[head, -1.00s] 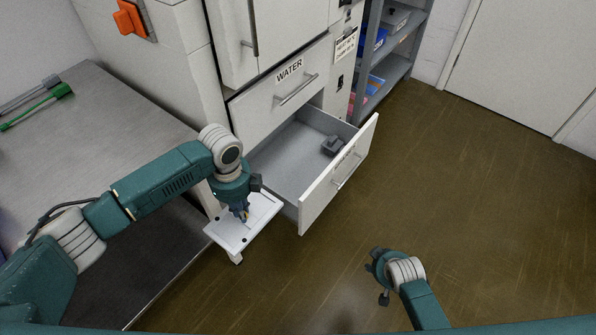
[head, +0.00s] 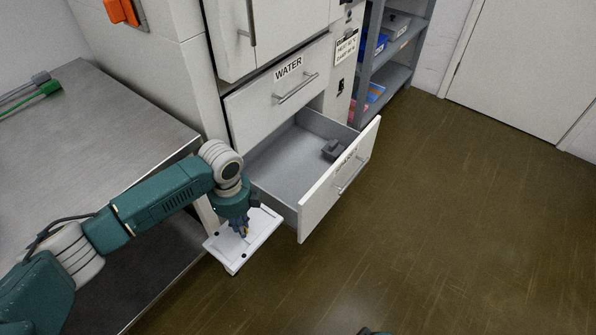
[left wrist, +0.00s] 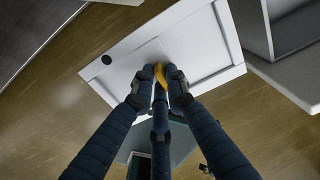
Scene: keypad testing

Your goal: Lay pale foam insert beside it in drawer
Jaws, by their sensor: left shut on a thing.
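The pale foam insert (head: 262,238) is a flat white slab with a few dark round spots. It hangs tilted above the floor at the near left of the open drawer (head: 275,171), outside it. My left gripper (head: 243,232) is shut on the insert near its middle. In the left wrist view the fingers (left wrist: 160,78) meet at a yellow piece on the white insert (left wrist: 125,70). A small grey block (head: 333,149) lies in the drawer towards its far right. Only a sliver of my right arm's end shows at the bottom edge; its fingers cannot be made out.
The drawer's white front panel (head: 338,190) stands up on its right side. A closed drawer marked WATER (head: 277,92) is above. A metal bench (head: 100,130) is at left and a shelf unit (head: 395,75) behind. Most drawer floor is bare.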

